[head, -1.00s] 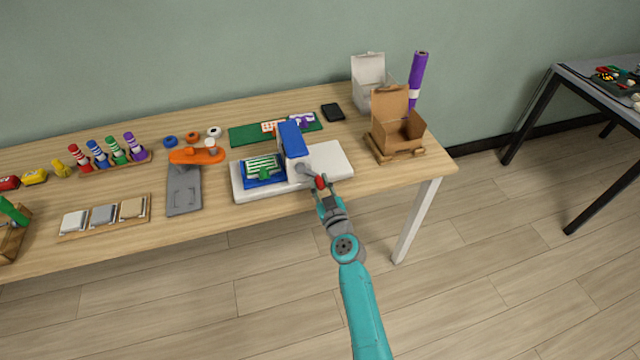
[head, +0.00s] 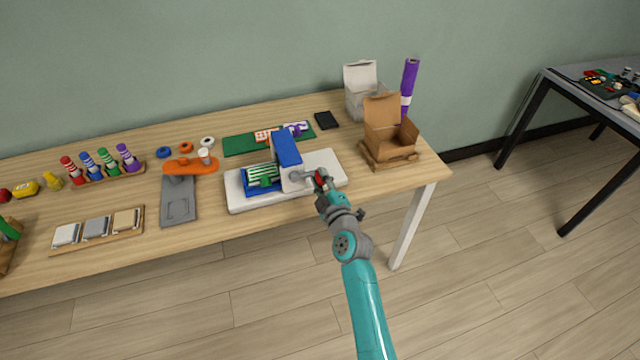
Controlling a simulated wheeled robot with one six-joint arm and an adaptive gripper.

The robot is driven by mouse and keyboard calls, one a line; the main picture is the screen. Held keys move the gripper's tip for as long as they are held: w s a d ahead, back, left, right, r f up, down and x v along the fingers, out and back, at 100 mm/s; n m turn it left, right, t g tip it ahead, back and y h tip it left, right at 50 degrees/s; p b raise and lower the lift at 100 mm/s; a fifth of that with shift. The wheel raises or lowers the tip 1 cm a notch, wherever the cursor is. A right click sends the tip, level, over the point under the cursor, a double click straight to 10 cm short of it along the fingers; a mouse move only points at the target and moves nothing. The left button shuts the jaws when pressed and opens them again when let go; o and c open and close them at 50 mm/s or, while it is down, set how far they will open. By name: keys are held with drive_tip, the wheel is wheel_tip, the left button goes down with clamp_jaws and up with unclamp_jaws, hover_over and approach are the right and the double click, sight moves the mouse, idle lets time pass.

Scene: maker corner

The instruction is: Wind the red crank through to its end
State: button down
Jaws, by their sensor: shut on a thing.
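The crank machine has a white base (head: 332,172), a blue-topped upright housing (head: 287,150) and a blue tray with green and white stripes (head: 262,176) at its left. A grey crank arm (head: 301,176) comes out of the housing's near right side and points right. The red crank knob (head: 320,180) is at its outer end, partly hidden by the fingers. My gripper (head: 321,183) is shut on the red knob, at the front right of the machine.
An open cardboard box (head: 390,140) stands right of the machine, with a white box (head: 362,98) and a purple roll (head: 409,82) behind it. A black phone (head: 326,120) lies behind the machine. An orange-topped grey stand (head: 179,200) is at left. Floor in front is clear.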

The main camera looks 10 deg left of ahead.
drive_tip(key=r+n, duration=0.1)
drive_tip(key=n, duration=0.1)
drive_tip(key=a+r+n, duration=0.1)
drive_tip(key=r+n, duration=0.1)
drive_tip(key=n, duration=0.1)
drive_tip(key=shift+s+r, duration=0.2)
drive_tip(key=shift+r, duration=0.05)
drive_tip(key=shift+s+a+r+n, duration=0.2)
drive_tip(key=shift+r+n, duration=0.1)
drive_tip(key=shift+n, duration=0.5)
drive_tip(key=shift+s+a+r+n, duration=0.1)
drive_tip(key=shift+a+r+n, duration=0.2)
drive_tip(key=shift+n, duration=0.5)
drive_tip(key=shift+s+a+r+n, duration=0.15)
drive_tip(key=shift+r+n, duration=0.15)
drive_tip(key=shift+n, duration=0.5)
drive_tip(key=shift+a, duration=0.1)
drive_tip(key=c, duration=0.9)
unclamp_jaws()
drive_tip(key=shift+f, duration=0.15)
approach(317, 178)
drive_tip(key=s+r, duration=0.2)
drive_tip(key=r, duration=0.2)
drive_tip(key=shift+s+a+r, duration=0.1)
drive_tip(key=shift+s+a, duration=0.15)
drive_tip(key=shift+s, duration=0.15)
